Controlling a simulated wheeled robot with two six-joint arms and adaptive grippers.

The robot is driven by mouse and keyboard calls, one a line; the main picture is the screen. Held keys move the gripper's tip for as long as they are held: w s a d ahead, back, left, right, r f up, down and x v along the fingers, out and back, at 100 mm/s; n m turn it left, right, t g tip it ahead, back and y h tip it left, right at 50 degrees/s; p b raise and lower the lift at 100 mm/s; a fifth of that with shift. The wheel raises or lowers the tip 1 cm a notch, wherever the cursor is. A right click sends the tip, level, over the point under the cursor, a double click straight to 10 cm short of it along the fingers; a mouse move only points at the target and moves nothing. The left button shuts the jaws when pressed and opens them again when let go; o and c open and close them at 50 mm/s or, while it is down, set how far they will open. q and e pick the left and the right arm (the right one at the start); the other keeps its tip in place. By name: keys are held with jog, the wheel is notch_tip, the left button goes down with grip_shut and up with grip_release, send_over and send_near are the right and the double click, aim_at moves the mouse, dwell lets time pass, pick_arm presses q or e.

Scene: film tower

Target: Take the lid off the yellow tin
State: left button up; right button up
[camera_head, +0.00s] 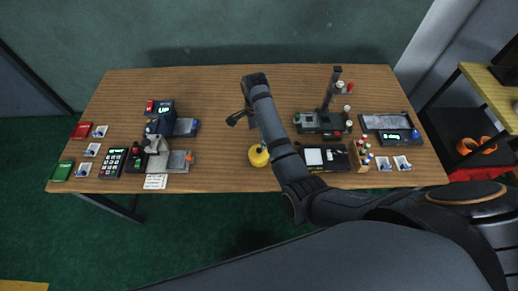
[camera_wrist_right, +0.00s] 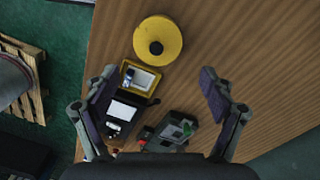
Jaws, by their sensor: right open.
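The yellow tin (camera_head: 259,156) stands near the front edge of the wooden table, about mid-table. In the right wrist view the round yellow tin (camera_wrist_right: 150,22) shows from above, with a dark knob (camera_wrist_right: 155,48) at the middle of its top. The lid looks seated on the tin. My right gripper (camera_head: 241,119) is above the table, behind and a little left of the tin in the head view. In the right wrist view its fingers (camera_wrist_right: 158,78) are wide apart with nothing between them touching, and the tin lies beyond the fingertips. My left gripper is not in view.
Right of the tin are a black box with a white panel (camera_head: 313,157), a rack of small bottles (camera_head: 362,154) and a device with a dark post (camera_head: 327,101). A microscope (camera_head: 157,149) and a keypad (camera_head: 113,162) stand left. Bare wood lies left of the tin.

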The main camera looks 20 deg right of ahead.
aim_at(258, 149)
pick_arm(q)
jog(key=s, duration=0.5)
pick_arm(e)
jog(key=shift+s+a+f, duration=0.1)
jog(key=shift+s+f, duration=0.05)
jog(key=shift+f, duration=0.45)
jog(key=shift+s+a+f, duration=0.1)
jog(key=shift+f, duration=0.45)
jog(key=shift+w+f, duration=0.55)
jog(key=shift+f, duration=0.1)
jog(key=shift+s+d+f+p, duration=0.1)
jog(key=shift+s+f+p, duration=0.15)
jog(key=shift+f+p, duration=0.25)
jog(key=shift+s+d+f+p, duration=0.1)
jog(key=shift+s+f+p, duration=0.15)
jog(key=shift+f, duration=0.3)
notch_tip(258, 149, down, 2)
jog(key=shift+s+f, duration=0.1)
jog(key=shift+s, duration=0.05)
jog(key=shift+f, duration=0.25)
jog(key=c, duration=1.4)
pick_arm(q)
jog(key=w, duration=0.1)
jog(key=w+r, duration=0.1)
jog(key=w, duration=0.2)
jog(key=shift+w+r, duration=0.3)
pick_arm(e)
jog(key=shift+c, duration=0.8)
